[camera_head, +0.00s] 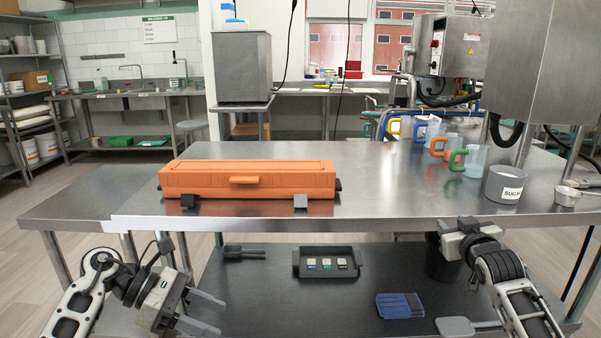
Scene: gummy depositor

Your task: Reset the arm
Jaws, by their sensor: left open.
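My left gripper (205,312) is at the lower left, in front of the steel table (385,165). Its two grey fingers point right and are spread apart, with nothing between them. My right gripper (462,238) is at the lower right, by the table's front edge. Its fingers cannot be made out, so its opening and any hold are unclear. Both arms are bent and come in from the bottom of the view. An orange lidded box (248,181) sits on the left part of the tabletop, apart from both grippers.
Measuring jugs with coloured handles (457,160), a sugar pot (504,184) and a metal cup (567,196) stand at the tabletop's right. The middle tabletop is clear.

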